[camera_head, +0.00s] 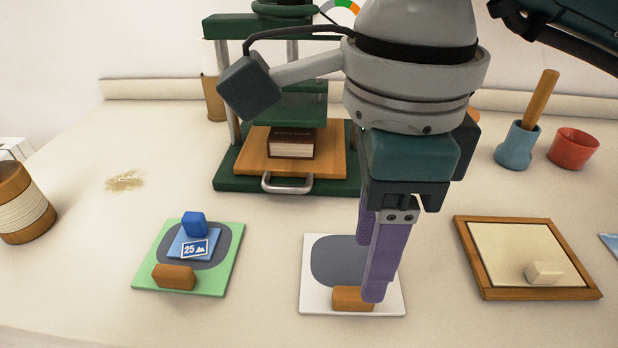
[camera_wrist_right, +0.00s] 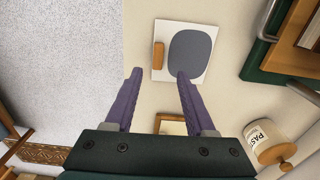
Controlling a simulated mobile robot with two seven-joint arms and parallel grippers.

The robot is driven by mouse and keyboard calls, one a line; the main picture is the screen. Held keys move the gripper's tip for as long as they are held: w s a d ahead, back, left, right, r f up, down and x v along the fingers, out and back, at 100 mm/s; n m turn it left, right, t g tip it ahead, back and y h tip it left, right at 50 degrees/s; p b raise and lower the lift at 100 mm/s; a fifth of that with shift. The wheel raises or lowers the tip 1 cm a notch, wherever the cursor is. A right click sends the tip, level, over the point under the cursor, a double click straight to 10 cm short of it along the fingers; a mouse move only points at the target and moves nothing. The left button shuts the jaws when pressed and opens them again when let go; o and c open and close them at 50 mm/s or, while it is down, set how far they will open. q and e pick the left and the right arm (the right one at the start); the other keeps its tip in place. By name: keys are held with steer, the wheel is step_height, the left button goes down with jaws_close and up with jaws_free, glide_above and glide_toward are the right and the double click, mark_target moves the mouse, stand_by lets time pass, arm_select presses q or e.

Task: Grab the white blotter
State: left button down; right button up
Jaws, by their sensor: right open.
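The white blotter (camera_head: 318,294) is a flat white board with a grey rounded pad and a brown wooden handle (camera_head: 350,298) at its near edge. It lies on the table in the middle of the head view and shows in the right wrist view (camera_wrist_right: 190,77). My right gripper (camera_head: 371,272) is open, with its purple fingers pointing down over the blotter's right part and hiding some of it. In the right wrist view the handle (camera_wrist_right: 158,55) lies beyond the fingertips, between their lines. Nothing shows between the fingers. My left gripper is not in view.
A green board (camera_head: 225,275) with a blue block and a picture card lies left. A wood-framed tray (camera_head: 480,280) with a pale block lies right. A green press (camera_head: 235,183) holding a book stands behind. Blue (camera_head: 517,147) and red (camera_head: 573,149) cups stand back right.

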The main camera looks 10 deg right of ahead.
mark_target(355, 291)
steer(key=f, duration=0.3)
steer(key=a+f, duration=0.1)
steer(key=shift+s+f, duration=0.15)
steer(key=shift+f, duration=0.25)
steer(key=shift+d+f, duration=0.1)
steer(key=shift+f, duration=0.2)
steer(key=shift+c, duration=0.2)
jaws_close()
